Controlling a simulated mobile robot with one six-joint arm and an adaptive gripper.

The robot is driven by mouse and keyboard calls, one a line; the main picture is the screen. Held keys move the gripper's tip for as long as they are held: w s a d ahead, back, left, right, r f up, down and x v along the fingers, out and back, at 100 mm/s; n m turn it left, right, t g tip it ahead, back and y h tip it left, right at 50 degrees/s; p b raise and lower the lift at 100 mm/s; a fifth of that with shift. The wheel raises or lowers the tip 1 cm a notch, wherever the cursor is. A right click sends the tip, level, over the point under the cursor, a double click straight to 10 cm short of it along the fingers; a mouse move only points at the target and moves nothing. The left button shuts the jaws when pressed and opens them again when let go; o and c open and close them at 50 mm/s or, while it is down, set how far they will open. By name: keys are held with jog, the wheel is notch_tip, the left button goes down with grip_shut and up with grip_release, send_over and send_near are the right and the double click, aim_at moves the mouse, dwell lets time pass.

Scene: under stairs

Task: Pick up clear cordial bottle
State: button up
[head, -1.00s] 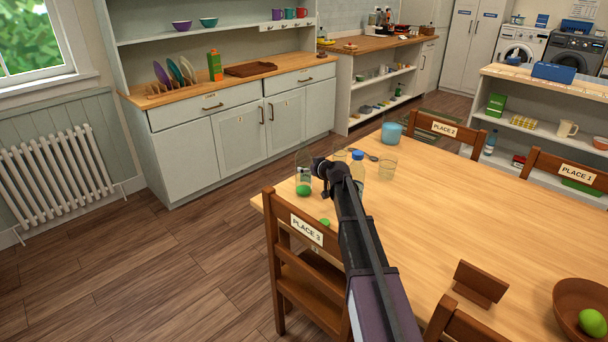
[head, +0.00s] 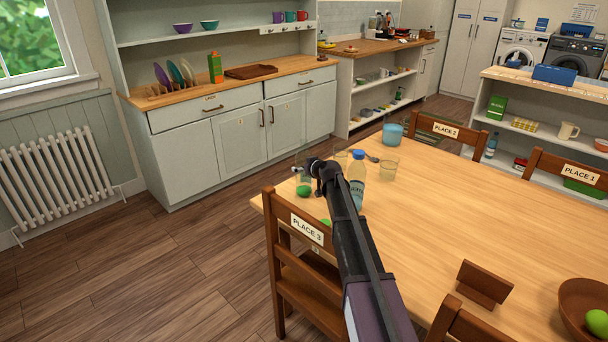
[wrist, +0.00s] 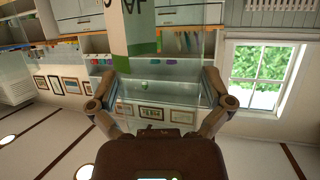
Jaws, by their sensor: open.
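The clear cordial bottle (head: 301,174) stands at the table's left edge in the head view. It is see-through with green at its base, and its outline is faint. My gripper (head: 311,167) is at its right side, partly over it. In the wrist view, which looks upside down, my gripper (wrist: 152,90) has its two fingers spread, with clear glass between them. A white and green label (wrist: 133,38) with partial letters shows at the top. I cannot tell whether the fingers touch the glass.
A water bottle (head: 357,182) with a blue cap stands close right of my arm. A glass tumbler (head: 389,169) and a blue pot (head: 393,134) are behind it. The PLACE 3 chair (head: 307,228) is at the near edge. The table's middle (head: 450,220) is clear.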

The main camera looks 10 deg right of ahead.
aim_at(306, 142)
jog(key=c, duration=0.9)
jog(key=shift+o, duration=0.2)
jog(key=shift+r, duration=0.15)
notch_tip(306, 142, up, 10)
jog(key=p, duration=1)
jog(key=shift+f, duration=0.2)
